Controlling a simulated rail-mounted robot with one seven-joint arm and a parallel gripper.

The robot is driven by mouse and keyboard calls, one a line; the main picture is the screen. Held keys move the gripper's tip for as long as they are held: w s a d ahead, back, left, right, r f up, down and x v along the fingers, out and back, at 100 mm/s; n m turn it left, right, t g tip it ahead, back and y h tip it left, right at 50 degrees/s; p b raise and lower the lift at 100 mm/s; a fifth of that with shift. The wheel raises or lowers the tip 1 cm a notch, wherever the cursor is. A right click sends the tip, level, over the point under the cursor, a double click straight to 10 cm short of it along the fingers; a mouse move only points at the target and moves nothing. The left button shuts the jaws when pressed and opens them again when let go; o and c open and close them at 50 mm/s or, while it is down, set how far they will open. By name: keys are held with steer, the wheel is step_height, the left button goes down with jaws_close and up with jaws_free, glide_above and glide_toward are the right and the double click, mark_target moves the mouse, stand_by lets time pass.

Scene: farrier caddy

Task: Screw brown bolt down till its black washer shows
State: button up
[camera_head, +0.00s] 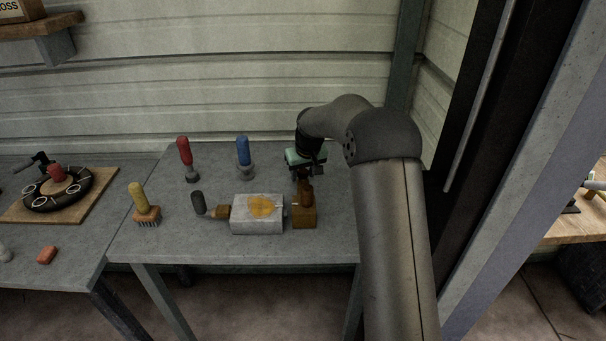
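The brown bolt (307,193) stands upright on a small wooden block (304,217) near the front right of the grey table. A brown knob-like part of it shows. No black washer can be made out on it at this size. My gripper (304,179) hangs from the arm just behind and above the bolt, pointing down. Its fingers are dark and small here, and they overlap the bolt's top in the picture. I cannot tell whether they touch the bolt or are open or shut.
A grey box with an orange patch (243,225) stands just left of the block. The table's back middle is clear.

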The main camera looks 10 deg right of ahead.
steer(key=p+v, duration=0.3)
steer(key=v, duration=0.5)
stand_by(0.4)
steer(key=shift+a, duration=0.1)
stand_by(0.5)
